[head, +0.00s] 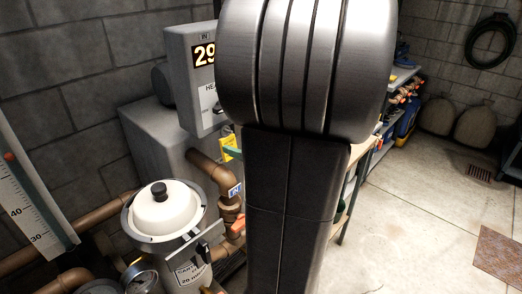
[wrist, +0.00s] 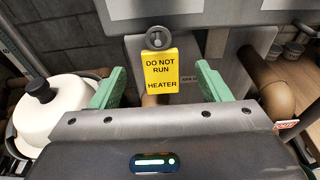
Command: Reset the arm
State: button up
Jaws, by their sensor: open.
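My gripper (wrist: 158,82) is open in the wrist view, its two green fingers spread wide. A yellow tag (wrist: 161,73) reading "DO NOT RUN HEATER" shows between the fingers, with clear gaps on both sides. It hangs below a round grey knob (wrist: 158,38). How far the fingertips are from it in depth I cannot tell. In the head view, a bit of the yellow tag (head: 227,148) and a green finger (head: 234,154) show at the left edge of my dark arm, which hides the rest of the gripper.
A grey heater box (head: 190,75) with a lit "29" display stands behind. A white-lidded canister (head: 165,208) and brown pipes (head: 210,172) are close at the left. A shelf (head: 400,78) stands behind my arm. The concrete floor (head: 400,220) at right is mostly clear.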

aim_at(228, 139)
jog(key=v, duration=0.7)
dwell(0.3)
jog(key=p+x, duration=0.1)
jog(key=x, duration=1.3)
jog(key=shift+s, duration=0.1)
jog(key=shift+s+d+r, duration=0.15)
jog(key=shift+d+r, duration=0.05)
jog(key=shift+d, duration=0.05)
jog(key=shift+f, duration=0.1)
